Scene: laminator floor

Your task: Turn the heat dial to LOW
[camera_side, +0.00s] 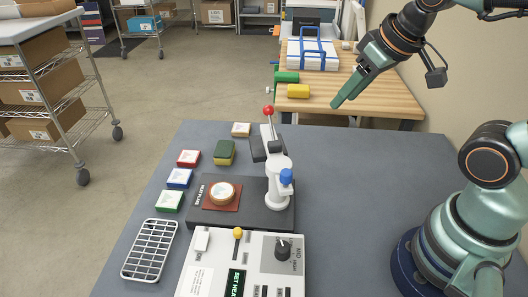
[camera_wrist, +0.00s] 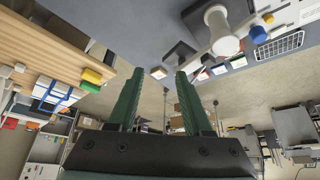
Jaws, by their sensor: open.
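The heat dial (camera_side: 283,250) is a black knob at the right of the white control panel (camera_side: 212,268), at the front of the grey table. Lettering beside it seems to read MID; the small marks are hard to read. My gripper (camera_side: 337,102) is high above the far right part of the table, well away from the dial. In the wrist view its two green fingers (camera_wrist: 156,75) stand apart with nothing between them. The dial cannot be made out in the wrist view.
A press with a red-tipped lever (camera_side: 268,110) and blue knob stands behind the panel. A yellow-tipped lever (camera_side: 238,233) rises from the panel.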

